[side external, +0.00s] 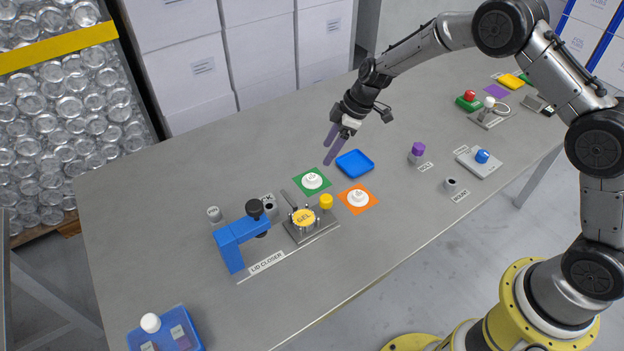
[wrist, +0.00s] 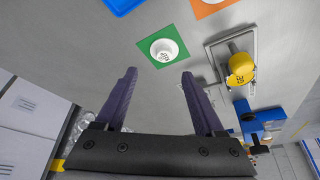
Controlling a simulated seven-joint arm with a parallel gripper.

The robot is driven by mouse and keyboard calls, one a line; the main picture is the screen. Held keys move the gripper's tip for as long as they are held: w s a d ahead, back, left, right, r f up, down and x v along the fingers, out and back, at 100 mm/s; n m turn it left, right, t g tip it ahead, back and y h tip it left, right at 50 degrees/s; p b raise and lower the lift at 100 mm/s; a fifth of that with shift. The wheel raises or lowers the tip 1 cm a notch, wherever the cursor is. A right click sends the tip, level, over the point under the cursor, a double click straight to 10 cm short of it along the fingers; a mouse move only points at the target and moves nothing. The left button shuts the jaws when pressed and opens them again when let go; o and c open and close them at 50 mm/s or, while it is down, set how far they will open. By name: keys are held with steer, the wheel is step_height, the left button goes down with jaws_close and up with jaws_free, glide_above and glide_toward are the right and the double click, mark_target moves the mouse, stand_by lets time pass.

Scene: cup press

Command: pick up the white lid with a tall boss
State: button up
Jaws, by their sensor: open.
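Two white lids show in the side view. One white lid (side external: 312,181) sits on a green square (side external: 301,190), and it also shows in the wrist view (wrist: 164,53). The other white lid (side external: 357,198) sits on an orange square (side external: 346,206); in the wrist view it is at the top edge, partly cut off. I cannot tell for sure which has the taller boss. My gripper (side external: 326,154) is open and empty, above the table and apart from both lids. In the wrist view, its fingertips (wrist: 158,73) lie just below the green square.
A blue tray (side external: 355,163) lies beside the green square. The blue lid closer (side external: 238,242) and a yellow-topped GEL fixture (side external: 303,217) stand in front of the squares. A purple-capped piece (side external: 417,151) and a blue-knobbed box (side external: 481,158) are to the right. The table's back left is clear.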

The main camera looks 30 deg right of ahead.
mark_target(315, 177)
steer(key=x, duration=0.6)
steer(key=s+x, duration=0.1)
steer(key=x, duration=0.1)
steer(key=shift+f, duration=0.15)
steer(key=shift+w+a+f, duration=0.15)
steer(key=shift+a+f, duration=0.05)
steer(key=shift+f, duration=0.3)
jaws_close()
